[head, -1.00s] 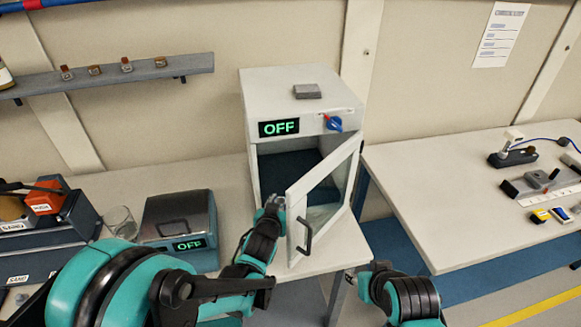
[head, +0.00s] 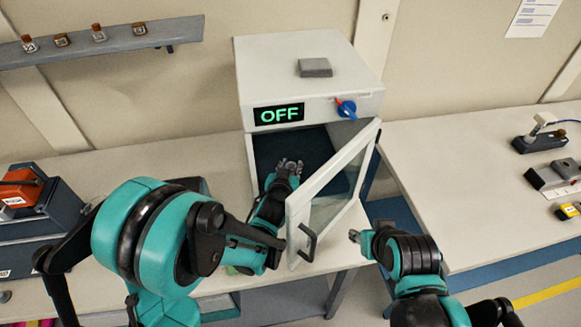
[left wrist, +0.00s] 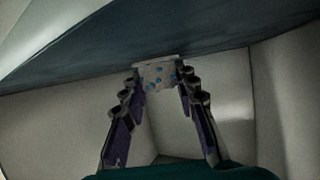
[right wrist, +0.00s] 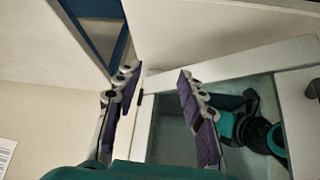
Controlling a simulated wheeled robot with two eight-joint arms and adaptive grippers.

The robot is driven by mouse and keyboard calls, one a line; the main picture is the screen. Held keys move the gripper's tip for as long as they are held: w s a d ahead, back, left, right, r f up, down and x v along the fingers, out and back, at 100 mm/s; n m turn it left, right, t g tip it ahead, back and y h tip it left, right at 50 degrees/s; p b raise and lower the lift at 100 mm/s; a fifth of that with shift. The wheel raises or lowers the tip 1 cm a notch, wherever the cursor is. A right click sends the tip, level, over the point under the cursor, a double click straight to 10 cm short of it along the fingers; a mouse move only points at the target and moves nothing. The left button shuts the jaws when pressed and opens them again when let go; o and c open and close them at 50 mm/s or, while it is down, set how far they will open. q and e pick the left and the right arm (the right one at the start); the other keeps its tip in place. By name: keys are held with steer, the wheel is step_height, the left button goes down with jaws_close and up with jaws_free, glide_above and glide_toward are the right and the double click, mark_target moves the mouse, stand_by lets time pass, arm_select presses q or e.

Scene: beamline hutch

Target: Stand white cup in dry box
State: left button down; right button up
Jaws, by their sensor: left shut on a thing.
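The white cup (left wrist: 158,75) with blue dots is between the fingertips of my left gripper (left wrist: 157,84) in the left wrist view. My left gripper (head: 288,170) reaches through the open front of the dry box (head: 252,100) and is shut on the cup. The cup is close to the box's dark blue surface; I cannot tell whether they touch. In the head view I cannot make out the cup. The box door (head: 330,185) stands open. My right gripper (head: 355,237) is beside the door; its fingers (right wrist: 155,92) are apart and empty.
The door handle (head: 308,243) sticks out near my left forearm. A grey block (head: 315,67) lies on the box. A bench (head: 470,170) at right is mostly clear nearby.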

arm_select(q)
steer(key=shift+s+r, duration=0.15)
steer(key=shift+s, duration=0.05)
steer(key=c, duration=1.2)
jaws_free()
steer(key=shift+f, duration=0.2)
steer(key=shift+r, duration=0.2)
steer(key=shift+s+a+r, duration=0.1)
steer(key=shift+s+r, duration=0.05)
steer(key=shift+s, duration=0.15)
steer(key=p+v, duration=0.3)
steer(key=v, duration=0.8)
steer(key=shift+s+a+r, duration=0.1)
steer(key=shift+s, duration=0.05)
